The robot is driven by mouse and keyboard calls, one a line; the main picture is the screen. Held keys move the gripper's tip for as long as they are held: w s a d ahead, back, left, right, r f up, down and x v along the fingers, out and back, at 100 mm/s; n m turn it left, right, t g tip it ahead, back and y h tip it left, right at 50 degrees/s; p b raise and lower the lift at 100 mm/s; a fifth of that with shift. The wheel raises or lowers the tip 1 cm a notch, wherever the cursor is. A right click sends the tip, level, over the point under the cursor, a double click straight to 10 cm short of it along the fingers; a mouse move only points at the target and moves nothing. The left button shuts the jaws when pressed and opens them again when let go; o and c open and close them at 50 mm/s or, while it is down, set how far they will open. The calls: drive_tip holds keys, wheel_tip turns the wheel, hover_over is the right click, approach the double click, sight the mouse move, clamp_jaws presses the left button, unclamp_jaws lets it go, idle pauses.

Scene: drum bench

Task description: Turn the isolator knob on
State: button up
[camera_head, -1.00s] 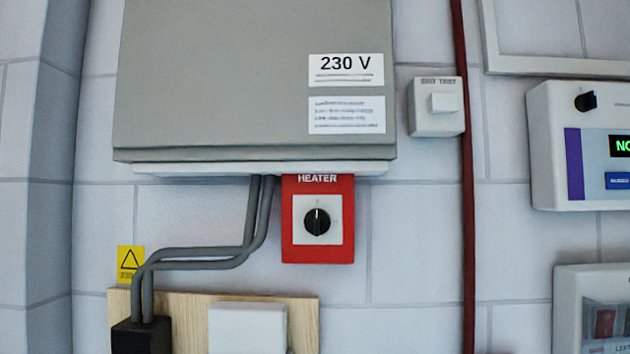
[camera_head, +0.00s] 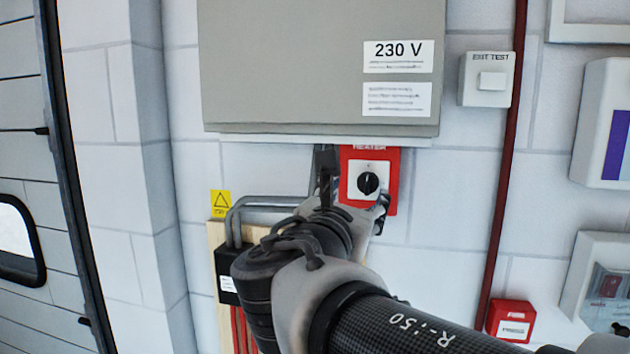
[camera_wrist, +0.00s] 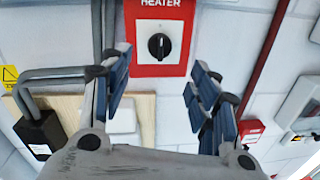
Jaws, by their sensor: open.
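The isolator knob (camera_head: 368,183) is a black rotary knob on a white plate in a red box (camera_head: 391,190) labelled HEATER, below the grey 230 V cabinet. In the wrist view the knob (camera_wrist: 159,46) appears upright, with a pale mark, ahead of the fingers and between them in the picture. My gripper (camera_head: 352,187) is open and empty in front of the red box, its fingers to the left and lower right of the knob in the head view. In the wrist view my gripper (camera_wrist: 158,84) shows both blue-padded fingers spread apart. I see no finger touching the knob.
The grey cabinet (camera_head: 300,70) hangs just above the red box. Grey conduits (camera_head: 270,202) run close to its left, down to a black box (camera_head: 228,286). A red pipe (camera_head: 505,170) and an EXIT TEST switch (camera_head: 487,80) are to the right. Bare wall lies between.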

sight(366, 184)
drive_tip(key=p+x, duration=0.1)
drive_tip(key=x, duration=1)
drive_tip(key=shift+s, duration=0.1)
drive_tip(key=shift+c, duration=0.5)
drive_tip(key=c, duration=1)
